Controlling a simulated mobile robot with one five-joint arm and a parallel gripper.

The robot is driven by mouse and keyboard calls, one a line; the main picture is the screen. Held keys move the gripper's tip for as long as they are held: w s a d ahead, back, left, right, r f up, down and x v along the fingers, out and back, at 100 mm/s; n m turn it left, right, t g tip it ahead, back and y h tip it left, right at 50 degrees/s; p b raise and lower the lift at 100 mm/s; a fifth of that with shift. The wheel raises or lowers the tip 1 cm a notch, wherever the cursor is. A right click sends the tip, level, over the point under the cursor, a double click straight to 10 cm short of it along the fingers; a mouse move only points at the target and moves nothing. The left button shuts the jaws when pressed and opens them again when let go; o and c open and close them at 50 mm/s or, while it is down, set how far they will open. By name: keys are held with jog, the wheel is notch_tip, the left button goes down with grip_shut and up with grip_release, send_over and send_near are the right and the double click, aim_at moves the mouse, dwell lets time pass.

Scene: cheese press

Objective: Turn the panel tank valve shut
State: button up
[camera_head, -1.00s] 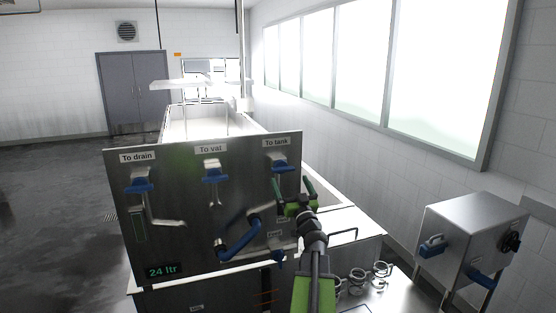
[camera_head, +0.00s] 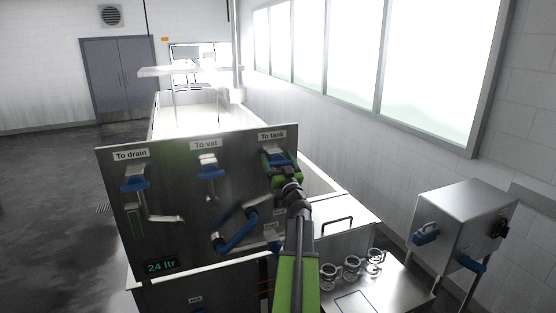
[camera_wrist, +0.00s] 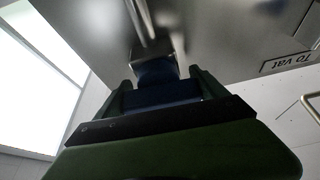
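My gripper partly hides the handle in the head view.
The vat valve (camera_head: 208,170) and drain valve (camera_head: 134,180) are further left on the panel. A blue-handled pipe (camera_head: 236,235) sits lower down. A steel box (camera_head: 465,225) with blue handles stands at the right. The floor (camera_head: 50,190) at the left is clear.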

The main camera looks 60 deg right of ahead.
jog(key=c, duration=0.7)
jog(key=shift+n, duration=0.6)
jog(key=o, duration=1.3)
jog(key=shift+w, duration=0.1)
jog(key=shift+a, duration=0.1)
